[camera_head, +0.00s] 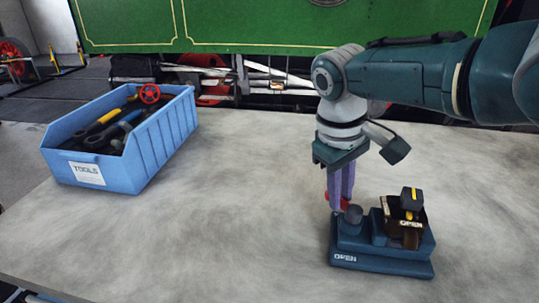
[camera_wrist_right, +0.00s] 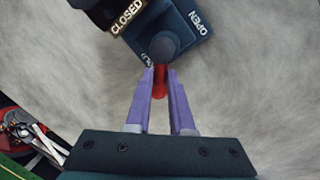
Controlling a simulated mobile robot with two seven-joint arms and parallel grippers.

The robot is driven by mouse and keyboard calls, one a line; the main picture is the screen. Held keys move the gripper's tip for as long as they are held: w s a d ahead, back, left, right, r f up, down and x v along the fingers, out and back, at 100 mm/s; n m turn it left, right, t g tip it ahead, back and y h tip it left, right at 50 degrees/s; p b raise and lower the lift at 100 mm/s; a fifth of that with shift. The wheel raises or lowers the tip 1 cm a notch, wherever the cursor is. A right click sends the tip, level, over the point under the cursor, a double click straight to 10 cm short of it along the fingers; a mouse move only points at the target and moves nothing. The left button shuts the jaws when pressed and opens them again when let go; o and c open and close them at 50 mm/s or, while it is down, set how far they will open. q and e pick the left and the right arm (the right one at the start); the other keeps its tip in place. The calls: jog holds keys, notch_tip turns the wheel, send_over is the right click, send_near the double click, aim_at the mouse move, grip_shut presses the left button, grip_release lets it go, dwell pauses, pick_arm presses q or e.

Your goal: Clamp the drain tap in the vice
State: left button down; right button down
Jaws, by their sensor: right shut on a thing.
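The vice (camera_head: 385,262) is a dark blue block on the table, lettered OPEN on its front, with a round post at its left. A dark brown piece with a black and yellow top (camera_head: 411,199) stands on it at the right; it may be the drain tap, and I cannot tell whether jaws grip it. My right gripper (camera_head: 340,207) points down at the post, its purple fingers shut on a red bar (camera_wrist_right: 160,83). In the right wrist view the bar meets the vice's round post (camera_wrist_right: 163,46) and looks like its lever. My left gripper is not in view.
A blue TOOLS bin (camera_head: 165,139) with dark tools and a red handwheel (camera_head: 149,93) stands at the left. The grey table (camera_head: 230,230) is clear between bin and vice. A green panel (camera_head: 250,25) rises behind the table.

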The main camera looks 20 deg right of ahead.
jog(key=shift+d+m, duration=0.1)
jog(key=shift+m, duration=0.2)
jog(key=c, duration=0.8)
grip_release()
jog(key=shift+r+p, duration=0.3)
jog(key=shift+r, duration=0.15)
jog(key=r+p, duration=0.1)
jog(key=r, duration=0.2)
jog(key=a+r+p, duration=0.1)
jog(key=r, duration=0.2)
jog(key=a+r+p, duration=0.1)
jog(key=r+p, duration=0.1)
jog(key=r, duration=0.1)
jog(key=shift+s, duration=0.1)
jog(key=shift+f, duration=0.1)
